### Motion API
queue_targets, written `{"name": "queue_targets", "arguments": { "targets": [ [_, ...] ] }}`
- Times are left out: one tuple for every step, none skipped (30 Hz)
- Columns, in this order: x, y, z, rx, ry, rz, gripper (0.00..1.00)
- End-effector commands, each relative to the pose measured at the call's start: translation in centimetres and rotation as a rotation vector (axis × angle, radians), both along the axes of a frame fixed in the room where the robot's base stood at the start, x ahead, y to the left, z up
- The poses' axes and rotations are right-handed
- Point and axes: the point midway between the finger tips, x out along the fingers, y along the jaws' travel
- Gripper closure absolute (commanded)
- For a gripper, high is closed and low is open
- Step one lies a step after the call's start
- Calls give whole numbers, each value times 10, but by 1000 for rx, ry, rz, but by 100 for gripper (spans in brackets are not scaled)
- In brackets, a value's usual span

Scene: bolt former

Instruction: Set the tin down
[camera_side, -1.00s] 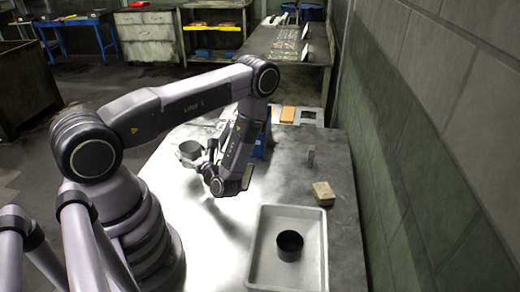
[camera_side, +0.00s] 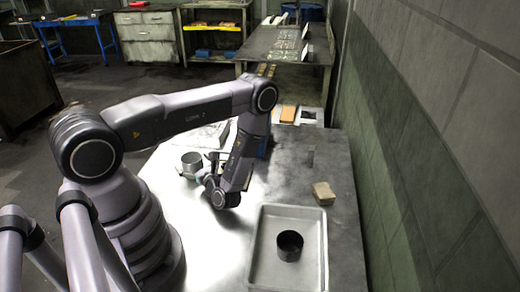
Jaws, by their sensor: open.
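A grey, open-topped tin (camera_side: 191,163) stands upright on the left part of the metal table (camera_side: 215,240). My gripper (camera_side: 200,173) is low over the table, just right of and in front of the tin. It is open, and its fingers lie close to the tin. From this side I cannot tell whether a finger touches it. A dark round can (camera_side: 290,245) stands in the pale tray (camera_side: 262,268) at the front right.
A tan block (camera_side: 323,193) and a small grey upright piece (camera_side: 310,157) stand on the table's right side. A blue item (camera_side: 265,146) is partly hidden behind my arm. A wall runs along the right. The table's front middle is clear.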

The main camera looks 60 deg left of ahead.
Motion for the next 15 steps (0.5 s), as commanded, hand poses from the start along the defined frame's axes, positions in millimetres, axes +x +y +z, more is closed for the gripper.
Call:
{"name": "queue_targets", "arguments": {
  "targets": [
    [0, 0, 0, 0, 0, 0, 5],
    [0, 0, 0, 0, 0, 0, 5],
    [0, 0, 0, 0, 0, 0, 5],
    [0, 0, 0, 0, 0, 0, 5],
    [0, 0, 0, 0, 0, 0, 5],
    [0, 0, 0, 0, 0, 0, 5],
    [0, 0, 1, 0, 0, 0, 5],
    [0, 0, 3, 0, 0, 0, 5],
    [1, -2, 3, 0, 0, -2, 5],
    [1, -5, 3, -1, 0, -4, 5],
    [2, -8, 3, -1, 0, -5, 5],
    [2, -14, 3, 0, 1, -6, 5],
    [3, -19, 3, 0, 1, -8, 5],
    [3, -25, 3, 0, 0, -8, 5],
    [4, -33, 3, 1, 0, -9, 5]
  ]
}}
